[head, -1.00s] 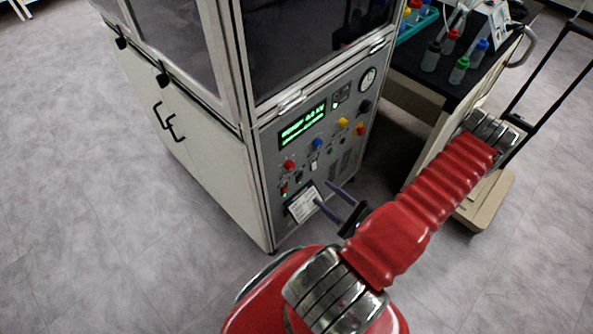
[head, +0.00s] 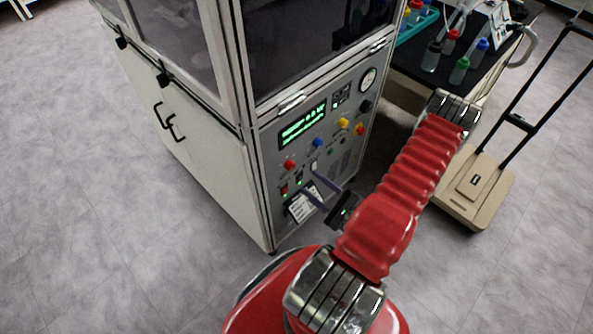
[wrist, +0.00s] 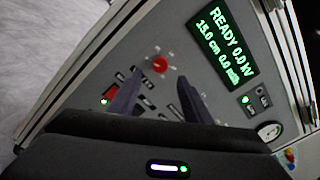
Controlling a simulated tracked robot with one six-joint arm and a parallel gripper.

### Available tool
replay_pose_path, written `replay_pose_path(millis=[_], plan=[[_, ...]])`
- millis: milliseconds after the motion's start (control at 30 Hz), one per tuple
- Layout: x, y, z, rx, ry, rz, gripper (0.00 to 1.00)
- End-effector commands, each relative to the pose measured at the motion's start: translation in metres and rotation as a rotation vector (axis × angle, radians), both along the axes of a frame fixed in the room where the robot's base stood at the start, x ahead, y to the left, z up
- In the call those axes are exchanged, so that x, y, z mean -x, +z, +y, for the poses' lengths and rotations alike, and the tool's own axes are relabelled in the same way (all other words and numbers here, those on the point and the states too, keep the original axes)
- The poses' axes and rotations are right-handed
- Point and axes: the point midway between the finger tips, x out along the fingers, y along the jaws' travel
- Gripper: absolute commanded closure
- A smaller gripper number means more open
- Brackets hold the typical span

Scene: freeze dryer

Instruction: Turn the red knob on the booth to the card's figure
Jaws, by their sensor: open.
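The booth's front panel (head: 345,150) shows a red knob (head: 290,165) at its left, below the lit green display (head: 303,125). In the wrist view the red knob (wrist: 160,63) lies just beyond my fingertips, between their lines, with small marks around it. The card (head: 304,206) is a white sheet low on the panel, partly hidden by a finger; its figure is too small to read. My gripper (head: 308,184) is open and empty, with two dark fingers pointing at the panel below and right of the knob. It also shows in the wrist view (wrist: 159,80).
A blue knob (head: 318,143), a yellow knob (head: 343,122) and another red control (head: 360,129) sit to the right on the panel. A red lit switch (head: 284,190) is below the knob. A bench with bottles (head: 459,70) and a beige trolley (head: 480,190) stand at right.

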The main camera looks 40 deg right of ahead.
Motion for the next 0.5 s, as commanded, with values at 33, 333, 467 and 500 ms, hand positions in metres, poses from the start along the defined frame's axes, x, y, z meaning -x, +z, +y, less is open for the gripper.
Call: replay_pose_path(millis=[33,333,467,500], plan=[[-0.005,0.000,0.001,0.001,0.004,0.000,0.55],[-0.033,0.000,0.001,0.001,0.003,0.000,0.55],[-0.045,0.000,0.002,0.000,0.004,0.001,0.55],[-0.049,0.000,0.002,0.001,0.004,0.000,0.55]])
